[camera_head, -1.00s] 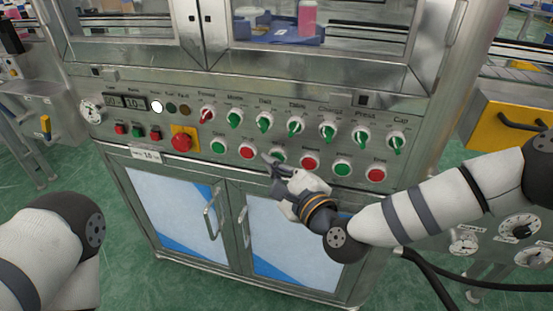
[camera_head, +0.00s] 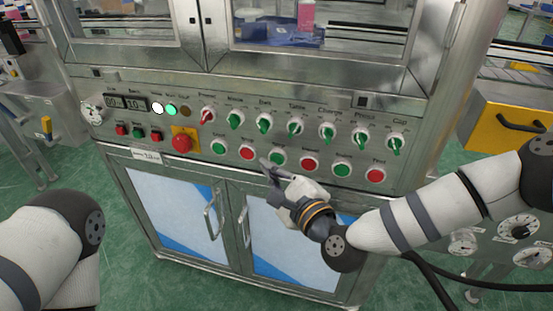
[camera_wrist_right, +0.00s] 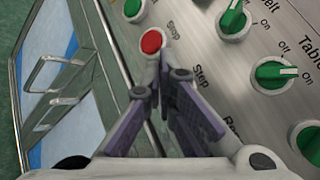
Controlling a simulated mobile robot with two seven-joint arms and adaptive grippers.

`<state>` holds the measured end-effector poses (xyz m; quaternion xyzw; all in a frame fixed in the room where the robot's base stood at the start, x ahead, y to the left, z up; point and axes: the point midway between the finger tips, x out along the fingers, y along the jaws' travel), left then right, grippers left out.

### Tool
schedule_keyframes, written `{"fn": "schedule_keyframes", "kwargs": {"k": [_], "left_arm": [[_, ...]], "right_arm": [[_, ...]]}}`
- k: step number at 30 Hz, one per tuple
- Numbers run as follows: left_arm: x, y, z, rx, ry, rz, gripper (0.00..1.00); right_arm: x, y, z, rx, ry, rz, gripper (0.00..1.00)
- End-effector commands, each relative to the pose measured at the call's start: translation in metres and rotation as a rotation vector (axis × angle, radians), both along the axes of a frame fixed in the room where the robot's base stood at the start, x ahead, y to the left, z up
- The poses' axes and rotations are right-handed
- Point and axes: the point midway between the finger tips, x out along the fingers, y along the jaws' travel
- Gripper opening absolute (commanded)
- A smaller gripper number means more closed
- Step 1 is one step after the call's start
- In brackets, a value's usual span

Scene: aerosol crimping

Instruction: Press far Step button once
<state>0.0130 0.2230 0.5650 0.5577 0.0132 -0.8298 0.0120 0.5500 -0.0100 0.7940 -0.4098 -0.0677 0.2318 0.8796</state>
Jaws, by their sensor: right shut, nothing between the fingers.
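The green Step button (camera_head: 277,158) sits in the lower row of the panel, between a red button (camera_head: 247,152) and another red button (camera_head: 309,164). My right gripper (camera_head: 263,163) is shut and empty, its fingertips just below and left of the Step button in the head view. I cannot tell the exact gap to the panel. In the right wrist view, the shut fingers (camera_wrist_right: 165,78) point toward the red Stop button (camera_wrist_right: 152,41), beside the "Step" label. The Step button itself is hidden there behind the gripper. My left gripper is out of view.
A row of green-and-red selector knobs (camera_head: 264,123) is above the buttons. A red emergency stop (camera_head: 182,143) on a yellow plate is at left. Cabinet doors with protruding handles (camera_head: 212,212) are below. A green indicator lamp (camera_head: 171,109) is lit.

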Motion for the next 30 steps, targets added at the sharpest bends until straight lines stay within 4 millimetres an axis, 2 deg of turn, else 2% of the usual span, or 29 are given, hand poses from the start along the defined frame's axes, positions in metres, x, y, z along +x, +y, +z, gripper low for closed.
{"fn": "schedule_keyframes", "kwargs": {"k": [5, 18, 30], "left_arm": [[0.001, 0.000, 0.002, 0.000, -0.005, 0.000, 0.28], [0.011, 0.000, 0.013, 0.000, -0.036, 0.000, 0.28], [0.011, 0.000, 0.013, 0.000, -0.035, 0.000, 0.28]], "right_arm": [[-0.005, 0.002, 0.001, 0.000, 0.000, 0.003, 0.00], [-0.045, 0.015, 0.001, 0.001, -0.001, 0.002, 0.00], [-0.048, 0.016, 0.000, 0.000, 0.001, 0.001, 0.00]]}}
